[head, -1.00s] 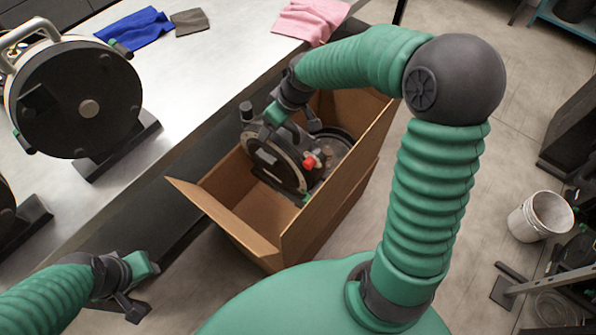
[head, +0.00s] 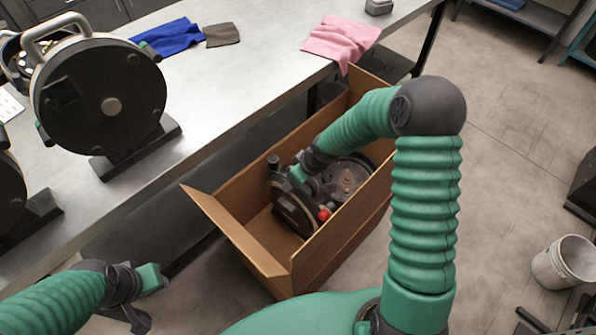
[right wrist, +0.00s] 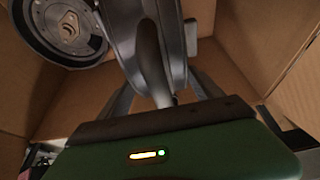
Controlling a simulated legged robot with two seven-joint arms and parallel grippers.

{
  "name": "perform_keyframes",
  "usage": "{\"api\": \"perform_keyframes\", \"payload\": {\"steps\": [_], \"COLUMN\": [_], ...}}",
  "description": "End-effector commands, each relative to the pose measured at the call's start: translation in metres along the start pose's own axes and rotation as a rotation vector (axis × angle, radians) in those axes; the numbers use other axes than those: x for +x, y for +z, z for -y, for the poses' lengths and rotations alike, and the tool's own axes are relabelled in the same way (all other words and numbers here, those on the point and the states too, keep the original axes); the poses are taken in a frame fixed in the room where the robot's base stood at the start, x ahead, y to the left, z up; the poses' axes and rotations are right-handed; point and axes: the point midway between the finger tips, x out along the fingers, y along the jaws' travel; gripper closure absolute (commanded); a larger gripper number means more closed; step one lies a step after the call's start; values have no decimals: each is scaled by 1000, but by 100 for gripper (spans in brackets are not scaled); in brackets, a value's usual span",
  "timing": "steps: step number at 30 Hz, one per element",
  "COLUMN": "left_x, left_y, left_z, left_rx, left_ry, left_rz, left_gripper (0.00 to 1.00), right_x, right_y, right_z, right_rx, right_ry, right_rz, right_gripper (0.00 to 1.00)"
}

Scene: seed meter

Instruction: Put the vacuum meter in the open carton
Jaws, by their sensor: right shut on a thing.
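The vacuum meter (head: 292,207) is a dark round unit with a red knob, inside the open carton (head: 237,232) towards its near half. My right gripper (head: 298,177) reaches down into the carton and is shut on the meter's handle. In the right wrist view the grey handle (right wrist: 150,60) runs between the fingers, with carton walls around. Whether the meter touches the carton floor is hidden. My left gripper (head: 143,300) is low at the left, apart from the carton; its jaw opening is unclear.
Another round dark part (head: 348,178) lies in the carton beyond the meter; it also shows in the wrist view (right wrist: 68,28). The metal bench (head: 225,90) carries a large disc unit (head: 105,105), blue cloth (head: 170,38) and pink cloth (head: 340,40). A white bucket (head: 562,262) stands right.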

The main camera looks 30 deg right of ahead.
Motion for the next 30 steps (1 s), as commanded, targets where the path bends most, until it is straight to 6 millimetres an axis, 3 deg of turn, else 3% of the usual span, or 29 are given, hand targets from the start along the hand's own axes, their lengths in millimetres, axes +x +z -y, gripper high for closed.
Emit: {"api": "perform_keyframes", "payload": {"steps": [6, 7, 12, 23, 30], "left_x": [0, 0, 0, -3, -19], "left_y": [0, 0, 0, -1, -5], "left_z": [0, 0, 0, 0, 0], "left_rx": [0, 0, 0, 0, 0], "left_ry": [0, 0, 0, 0, 0], "left_rz": [0, 0, 0, 0, 0], "left_gripper": [64, 64, 64, 64, 64], "right_x": [-1, 1, 0, -7, -66], "right_y": [-2, 0, 0, -1, -3], "right_z": [-1, -1, -1, -1, -2], "right_rx": [-1, 0, 0, 1, 3], "right_ry": [4, 1, 1, 2, 6], "right_rz": [-6, -1, -1, -1, -4], "right_gripper": [97, 23, 2, 2, 2]}}
